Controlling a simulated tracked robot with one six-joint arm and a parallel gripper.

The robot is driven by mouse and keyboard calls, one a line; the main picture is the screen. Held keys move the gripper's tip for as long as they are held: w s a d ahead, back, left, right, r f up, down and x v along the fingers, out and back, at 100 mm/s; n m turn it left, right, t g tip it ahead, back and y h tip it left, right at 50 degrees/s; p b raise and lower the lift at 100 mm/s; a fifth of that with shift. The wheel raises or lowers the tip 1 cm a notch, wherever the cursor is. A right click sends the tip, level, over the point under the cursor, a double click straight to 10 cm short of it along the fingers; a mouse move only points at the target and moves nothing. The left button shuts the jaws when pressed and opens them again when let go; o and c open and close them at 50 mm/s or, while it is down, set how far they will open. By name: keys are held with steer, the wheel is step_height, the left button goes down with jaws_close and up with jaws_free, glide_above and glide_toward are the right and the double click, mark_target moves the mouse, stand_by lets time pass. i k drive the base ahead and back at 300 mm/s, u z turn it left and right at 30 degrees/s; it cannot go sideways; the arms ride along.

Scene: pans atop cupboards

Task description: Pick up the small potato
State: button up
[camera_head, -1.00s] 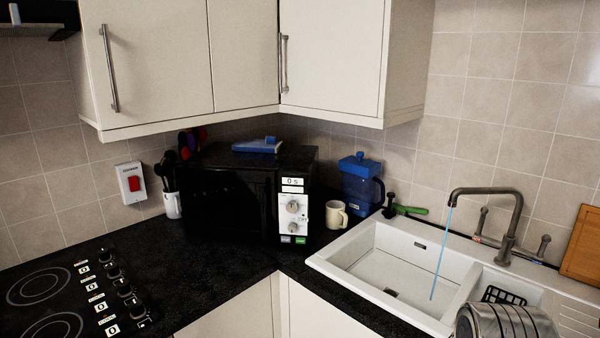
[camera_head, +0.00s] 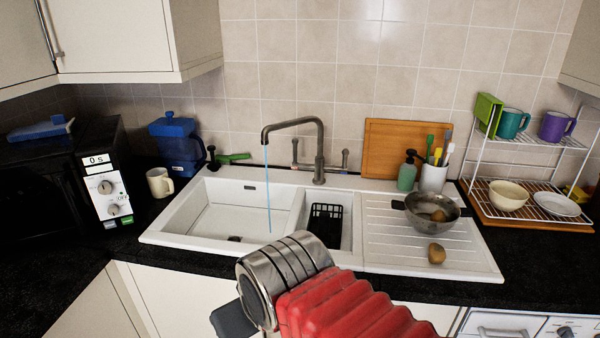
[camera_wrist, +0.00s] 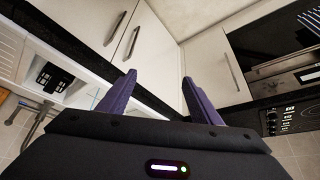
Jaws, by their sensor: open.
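In the head view, a brown potato (camera_head: 436,254) lies on the front of the white ribbed drainer. A second brown potato (camera_head: 439,215) sits in a grey metal pan (camera_head: 418,221) at the back of the drainer. I cannot tell for sure which of the two is smaller. My gripper (camera_wrist: 158,88) shows in the wrist view with its two purple fingers apart and nothing between them. Its fingers do not show in the head view, where my red and metal arm is in front of the counter, left of the potatoes. No potato shows in the wrist view.
Water runs from the tap (camera_head: 318,150) into the sink basin (camera_head: 223,204). A wooden board (camera_head: 392,148), a soap bottle (camera_head: 407,176) and a brush cup (camera_head: 433,178) stand behind the drainer. A dish rack (camera_head: 530,143) stands right. The drainer's front right is clear.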

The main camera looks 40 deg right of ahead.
mark_target(437, 252)
steer(key=z, duration=1.55)
